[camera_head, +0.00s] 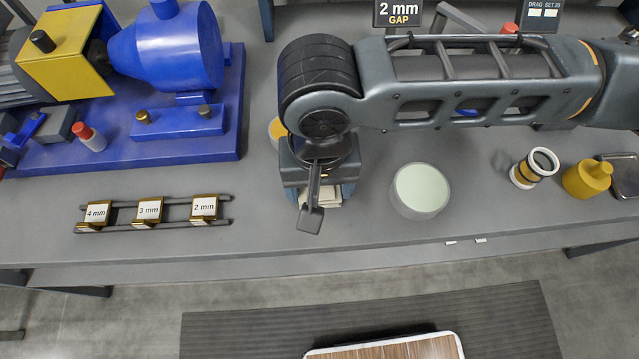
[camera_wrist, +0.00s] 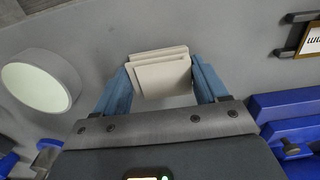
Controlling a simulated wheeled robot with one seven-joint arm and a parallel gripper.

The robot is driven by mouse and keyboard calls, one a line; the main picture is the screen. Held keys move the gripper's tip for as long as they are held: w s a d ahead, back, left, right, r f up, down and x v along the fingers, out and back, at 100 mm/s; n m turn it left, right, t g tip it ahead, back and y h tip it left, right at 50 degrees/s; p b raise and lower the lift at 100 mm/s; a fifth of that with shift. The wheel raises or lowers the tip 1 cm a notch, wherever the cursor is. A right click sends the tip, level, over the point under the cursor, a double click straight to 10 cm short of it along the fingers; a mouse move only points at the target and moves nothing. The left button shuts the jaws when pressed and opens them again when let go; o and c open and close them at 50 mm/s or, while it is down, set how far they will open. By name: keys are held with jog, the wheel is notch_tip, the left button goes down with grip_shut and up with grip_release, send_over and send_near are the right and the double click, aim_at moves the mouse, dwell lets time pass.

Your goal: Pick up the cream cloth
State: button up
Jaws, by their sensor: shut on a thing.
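The cream cloth (camera_wrist: 162,76) shows in the wrist view as a folded stack between the two blue fingers of my gripper (camera_wrist: 162,84). The fingers press on its left and right sides, so my gripper is shut on it. In the head view a small part of the cloth (camera_head: 322,200) shows below my gripper (camera_head: 318,192), over the front half of the grey bench. My arm hides most of the cloth there. I cannot tell whether the cloth touches the bench.
Left stand a blue machine (camera_head: 190,50) and a rack of gap blocks (camera_head: 149,211). Right of my gripper are a pale round disc (camera_head: 421,189), a banded cylinder (camera_head: 534,168) and a yellow bottle (camera_head: 587,178). The bench front between rack and gripper is clear.

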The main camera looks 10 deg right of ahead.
aim_at(326, 193)
jog(key=r, duration=0.2)
jog(key=s+r, duration=0.1)
jog(key=r, duration=0.1)
jog(key=shift+d, duration=0.4)
jog(key=s+d+r+b, duration=0.1)
jog(key=s+d+r, duration=0.5)
jog(key=s+d, duration=0.1)
jog(key=shift+d, duration=0.3)
jog(key=shift+r, duration=0.1)
